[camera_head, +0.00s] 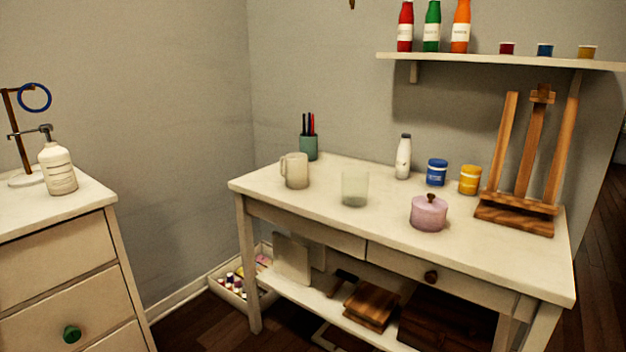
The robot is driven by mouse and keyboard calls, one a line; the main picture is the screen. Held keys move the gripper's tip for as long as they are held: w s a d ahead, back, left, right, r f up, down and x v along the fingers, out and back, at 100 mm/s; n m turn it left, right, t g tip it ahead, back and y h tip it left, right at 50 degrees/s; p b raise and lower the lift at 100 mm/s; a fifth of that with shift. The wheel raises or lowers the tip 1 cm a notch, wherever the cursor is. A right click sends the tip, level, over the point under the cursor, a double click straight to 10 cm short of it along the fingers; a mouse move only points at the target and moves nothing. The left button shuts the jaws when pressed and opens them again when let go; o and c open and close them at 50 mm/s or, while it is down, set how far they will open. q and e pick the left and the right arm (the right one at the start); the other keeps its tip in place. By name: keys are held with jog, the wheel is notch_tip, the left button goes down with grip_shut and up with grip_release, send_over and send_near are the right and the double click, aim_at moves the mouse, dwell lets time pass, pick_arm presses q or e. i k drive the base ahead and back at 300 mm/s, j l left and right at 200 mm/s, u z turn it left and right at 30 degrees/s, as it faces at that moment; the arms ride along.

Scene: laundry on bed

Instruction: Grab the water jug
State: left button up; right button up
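A beige jug-like vessel (297,171) with a handle on its left side stands upright on the left part of the white table (300,206). It is the thing here that looks most like the water jug. A pale translucent cup (355,188) stands to its right, apart from it. I cannot tell whether the vessel holds water. Neither of my grippers is in view, and nothing touches the vessel.
A green pen cup (308,148) stands behind the vessel. A pink lidded pot (428,213), white bottle (403,158), blue jar (437,173), yellow jar (469,181) and wooden easel (520,165) stand farther right. A white dresser (60,265) is at left. The table's front-left edge is clear.

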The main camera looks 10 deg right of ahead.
aim_at(296, 175)
jog(key=i+l+u, duration=0.1)
jog(key=i+u, duration=0.35)
jog(key=i, duration=0.5)
